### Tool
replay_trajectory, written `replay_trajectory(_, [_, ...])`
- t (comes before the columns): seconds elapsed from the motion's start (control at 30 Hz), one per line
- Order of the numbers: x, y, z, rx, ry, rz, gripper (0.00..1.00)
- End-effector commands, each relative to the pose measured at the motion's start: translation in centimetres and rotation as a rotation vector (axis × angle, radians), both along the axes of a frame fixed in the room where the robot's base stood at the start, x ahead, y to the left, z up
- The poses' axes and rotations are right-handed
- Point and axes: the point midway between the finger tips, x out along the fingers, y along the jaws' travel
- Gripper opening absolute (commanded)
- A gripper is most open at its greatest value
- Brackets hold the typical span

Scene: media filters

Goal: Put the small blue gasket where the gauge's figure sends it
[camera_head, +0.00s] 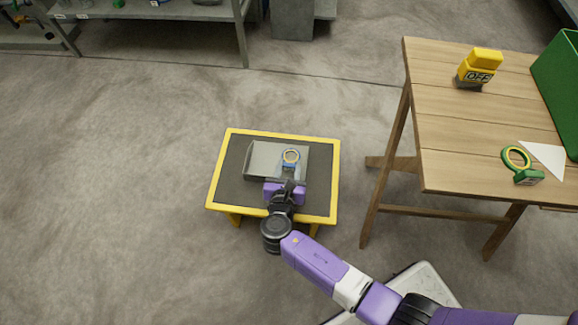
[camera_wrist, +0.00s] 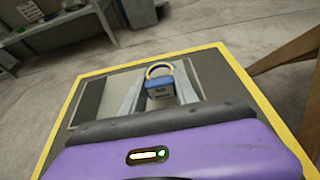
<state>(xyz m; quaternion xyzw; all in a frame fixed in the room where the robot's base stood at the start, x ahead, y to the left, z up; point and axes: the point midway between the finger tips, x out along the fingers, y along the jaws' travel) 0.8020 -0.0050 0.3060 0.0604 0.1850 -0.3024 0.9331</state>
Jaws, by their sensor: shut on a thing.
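The blue gasket (camera_head: 290,164) has a yellow-and-white ring standing on a small blue block with a dark, unreadable label. It also shows in the wrist view (camera_wrist: 159,83), between my two finger pads. My gripper (camera_head: 288,172) is shut on its block, over the grey tray (camera_head: 262,157) on the low yellow-edged stand (camera_head: 223,183). I cannot tell whether the gasket touches the tray. A yellow block-shaped device (camera_head: 480,66) reading "OFF" stands on the wooden table; I cannot tell whether it is the gauge. A green ringed piece (camera_head: 519,164) lies on that table.
The wooden table (camera_head: 440,150) stands right of the stand, with a white triangle (camera_head: 543,158) and a green bin (camera_head: 558,85) on it. Grey shelving (camera_head: 150,12) is at the back left. The concrete floor left of the stand is clear.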

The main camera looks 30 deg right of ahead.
Motion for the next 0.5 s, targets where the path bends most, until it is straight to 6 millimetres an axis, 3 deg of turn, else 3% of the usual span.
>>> replay_trajectory(0.5, [-0.1,0.0,-1.4,0.002,0.004,0.0,0.0])
